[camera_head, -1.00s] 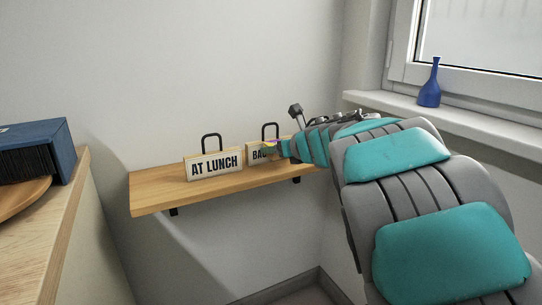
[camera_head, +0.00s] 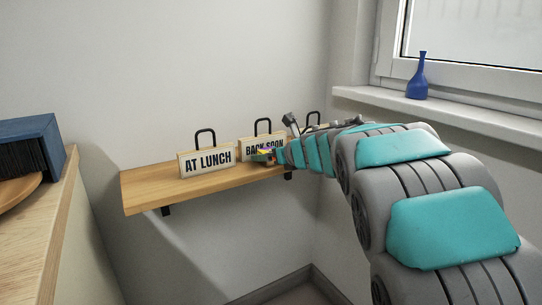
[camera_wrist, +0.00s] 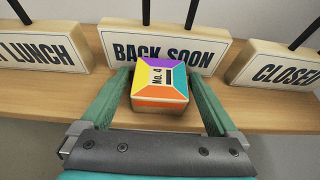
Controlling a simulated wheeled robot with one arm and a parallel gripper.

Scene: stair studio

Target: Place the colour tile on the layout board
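The colour tile (camera_wrist: 160,82) is a small block with a purple, yellow, teal and orange top marked "No. 4". In the head view the tile (camera_head: 266,151) shows as a small coloured patch at the tip of my gripper (camera_head: 269,155), in front of the "BACK SOON" sign (camera_head: 255,145). That sign (camera_wrist: 195,45) stands just beyond the tile in the wrist view. I cannot make out a layout board in either view.
A wooden wall shelf (camera_head: 145,191) carries the "AT LUNCH" sign (camera_head: 208,159) at left and the "CLOSED" sign (camera_wrist: 285,70) at right. Bare shelf lies left of the signs. A blue vase (camera_head: 418,82) stands on the windowsill; a blue box (camera_head: 30,140) sits on a left counter.

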